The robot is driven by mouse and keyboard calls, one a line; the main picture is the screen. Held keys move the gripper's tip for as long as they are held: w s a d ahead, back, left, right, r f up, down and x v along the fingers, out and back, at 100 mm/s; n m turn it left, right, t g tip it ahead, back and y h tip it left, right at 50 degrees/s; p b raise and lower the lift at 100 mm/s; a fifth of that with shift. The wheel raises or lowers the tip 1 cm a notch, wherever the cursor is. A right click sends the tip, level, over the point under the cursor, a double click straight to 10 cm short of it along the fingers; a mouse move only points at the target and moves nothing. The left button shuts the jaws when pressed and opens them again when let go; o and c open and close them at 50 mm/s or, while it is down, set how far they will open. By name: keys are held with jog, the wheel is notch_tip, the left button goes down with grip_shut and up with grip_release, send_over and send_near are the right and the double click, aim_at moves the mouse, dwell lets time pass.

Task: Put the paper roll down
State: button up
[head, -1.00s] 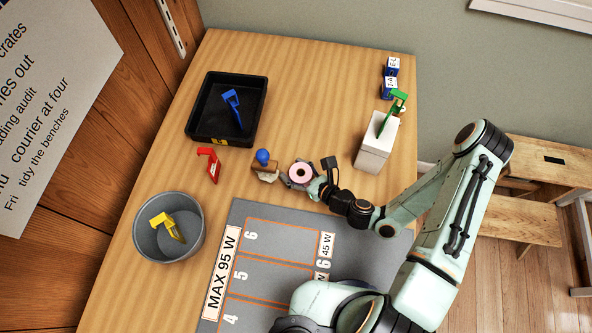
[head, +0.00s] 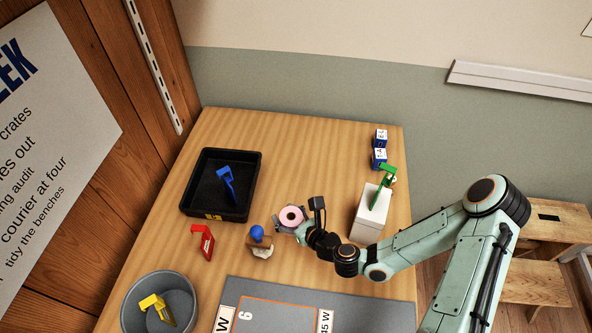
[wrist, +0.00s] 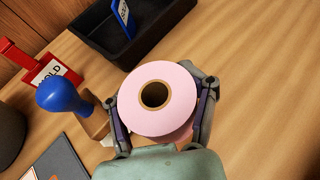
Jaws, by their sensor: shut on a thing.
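The paper roll (head: 291,216) is pink with a brown core. In the wrist view the roll (wrist: 172,92) sits upright between the two fingers of my gripper (wrist: 160,108), which is shut on it. In the head view my gripper (head: 297,228) reaches in from the right and holds the roll over the middle of the table (head: 300,150). I cannot tell whether the roll's base touches the wood.
A blue-knobbed stamp (head: 258,236) stands close to the left of the roll. A red stand (head: 204,242), black tray (head: 187,205), grey bin (head: 128,312) and white box (head: 366,226) surround it. Bare wood lies behind the roll, between tray and box.

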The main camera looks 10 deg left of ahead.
jog(key=w+m+h, duration=0.1)
jog(key=w, duration=0.1)
jog(key=w+m+t, duration=0.1)
jog(key=w, duration=0.1)
jog(key=w+a+r+m+t+h, duration=0.1)
jog(key=w, duration=0.1)
jog(key=shift+h, duration=0.3)
jog(key=w+d+r+m+t+h, duration=0.2)
jog(key=w+d+r+m+h, duration=0.25)
jog(key=w+r, duration=0.2)
jog(key=shift+h, duration=0.25)
jog(key=x, duration=0.5)
jog(key=s+f+x, duration=0.1)
jog(key=x, duration=0.4)
jog(key=a+f+x, duration=0.1)
jog(key=x, duration=0.5)
jog(key=shift+s+a+f, duration=0.15)
jog(key=shift+f, duration=0.05)
jog(key=shift+w+a+f, duration=0.1)
jog(key=shift+w+f, duration=0.05)
jog(key=shift+f, duration=0.75)
jog(key=shift+w+f, duration=0.15)
jog(key=shift+f, duration=0.8)
jog(key=o, duration=1.3)
jog(key=shift+f, duration=0.1)
